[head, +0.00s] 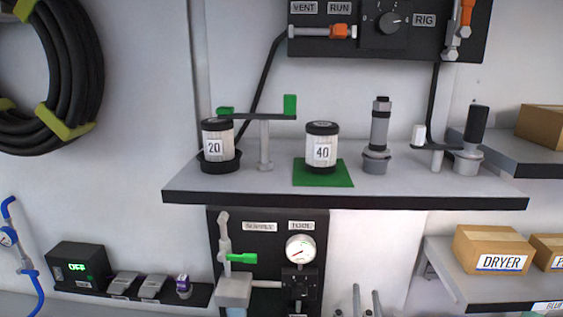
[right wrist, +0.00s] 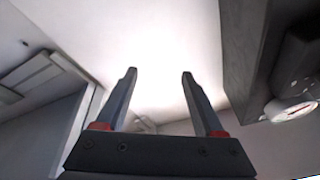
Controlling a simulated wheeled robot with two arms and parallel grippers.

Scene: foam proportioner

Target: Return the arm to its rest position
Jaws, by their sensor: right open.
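My right gripper (right wrist: 159,73) is open and empty in the right wrist view, its two dark fingers apart with only pale wall between them. In the head view its fingertips (head: 366,291) show at the bottom edge, below the shelf and right of the supply panel. They touch nothing that I can see. My left gripper is in neither view.
A grey shelf (head: 340,199) holds canisters 20 (head: 215,150) and 40 (head: 322,150), the latter on a green pad (head: 342,181). The supply panel (head: 262,216) with a gauge (head: 300,249) hangs below. Boxes stand on right shelves (head: 500,290).

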